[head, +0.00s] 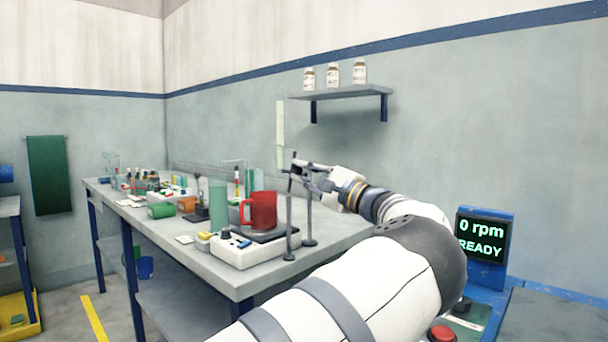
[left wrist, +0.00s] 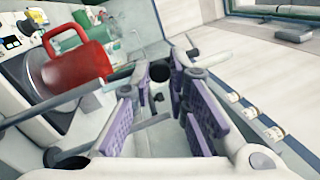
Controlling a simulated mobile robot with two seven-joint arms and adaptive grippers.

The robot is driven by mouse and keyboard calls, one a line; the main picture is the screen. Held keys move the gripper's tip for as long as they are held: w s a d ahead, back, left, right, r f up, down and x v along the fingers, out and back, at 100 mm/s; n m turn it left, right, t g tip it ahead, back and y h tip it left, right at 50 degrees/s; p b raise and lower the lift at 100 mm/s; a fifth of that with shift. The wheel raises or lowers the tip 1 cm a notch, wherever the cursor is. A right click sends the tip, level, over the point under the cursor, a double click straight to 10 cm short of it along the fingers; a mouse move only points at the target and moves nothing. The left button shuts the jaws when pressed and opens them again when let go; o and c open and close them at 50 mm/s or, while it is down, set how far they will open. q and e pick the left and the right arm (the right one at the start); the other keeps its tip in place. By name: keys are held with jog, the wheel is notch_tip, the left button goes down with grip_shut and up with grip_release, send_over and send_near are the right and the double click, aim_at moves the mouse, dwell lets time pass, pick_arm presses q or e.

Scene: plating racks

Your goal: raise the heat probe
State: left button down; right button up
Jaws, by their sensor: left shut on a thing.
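My left gripper (head: 300,172) is at the upper part of two thin dark upright stands (head: 309,225) at the bench's right end. In the left wrist view my left gripper (left wrist: 163,78) shows its purple finger pads close about a dark rod, the heat probe (left wrist: 100,88), which runs in from the left. The hold itself is partly hidden by the fingers. A red mug (head: 262,209) sits on a white hotplate (head: 236,253) left of the stands. The mug also shows in the left wrist view (left wrist: 82,63). My right gripper is not in view.
A green cylinder (head: 218,208) stands behind the hotplate, with several small vessels and boxes farther along the bench (head: 160,232). A wall shelf (head: 340,93) with 3 bottles is above. A screen (head: 481,238) reading "0 rpm READY" is at the right.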

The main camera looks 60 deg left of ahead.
pick_arm(q)
jog(key=shift+r, duration=0.1)
jog(key=c, duration=1.5)
grip_release()
jog(key=shift+c, duration=0.2)
jog(key=v, duration=1.2)
